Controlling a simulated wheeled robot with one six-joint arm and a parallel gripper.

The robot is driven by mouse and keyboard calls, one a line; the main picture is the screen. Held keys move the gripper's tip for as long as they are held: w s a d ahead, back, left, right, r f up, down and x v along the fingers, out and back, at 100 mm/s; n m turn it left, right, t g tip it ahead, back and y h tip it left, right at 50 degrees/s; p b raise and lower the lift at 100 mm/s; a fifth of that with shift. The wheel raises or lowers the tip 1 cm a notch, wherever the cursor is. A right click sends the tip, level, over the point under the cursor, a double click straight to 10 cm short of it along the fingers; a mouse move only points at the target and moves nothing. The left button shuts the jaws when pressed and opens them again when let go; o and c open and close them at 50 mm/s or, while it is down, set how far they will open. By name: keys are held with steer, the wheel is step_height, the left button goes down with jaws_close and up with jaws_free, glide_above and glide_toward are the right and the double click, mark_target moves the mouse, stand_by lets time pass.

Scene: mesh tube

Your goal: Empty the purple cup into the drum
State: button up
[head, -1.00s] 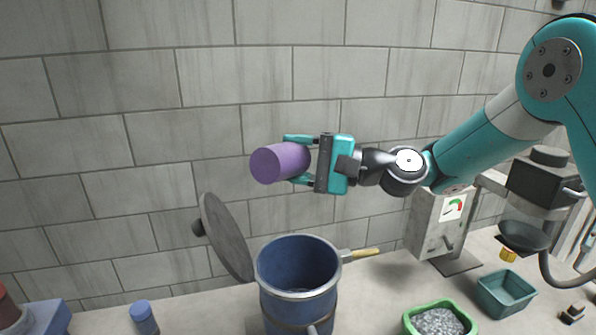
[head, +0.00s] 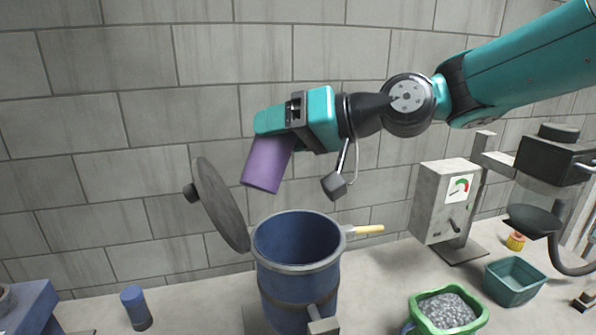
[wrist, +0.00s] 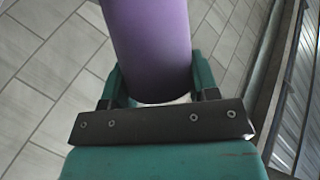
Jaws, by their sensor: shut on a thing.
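My gripper (head: 282,122) is shut on the purple cup (head: 267,164). In the head view the cup hangs tilted, one end pointing down and slightly left, above and left of the drum's mouth. In the wrist view the cup (wrist: 150,45) sits between the two fingers; its opening and contents are hidden. The blue drum (head: 298,285) stands below, open at the top, with a dark blue inside that looks empty as far as I see. Its round grey lid (head: 222,205) stands tilted open at the left of the rim.
A green-rimmed tub of grey granules (head: 447,310) and a teal bin (head: 514,282) stand at right. A grey box with a dial (head: 444,203) is behind them. A blue bottle (head: 136,308) stands left.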

mark_target(251, 181)
steer(key=s+a+n+b, duration=0.1)
steer(key=b, duration=0.2)
steer(key=s+a+f+n+t+h+b, duration=0.1)
steer(key=s+n+b, duration=0.1)
steer(key=b, duration=0.1)
steer(key=s+a+f+n+t+b, duration=0.1)
steer(key=s+b, duration=0.1)
steer(key=b, duration=0.1)
steer(key=shift+s+n+h, duration=0.15)
steer(key=shift+n+h, duration=0.15)
steer(key=shift+h, duration=0.1)
steer(key=shift+s+a+n+t+b, duration=0.3)
steer(key=shift+s+n+b, duration=0.2)
steer(key=shift+b, duration=0.3)
steer(key=shift+w, duration=0.1)
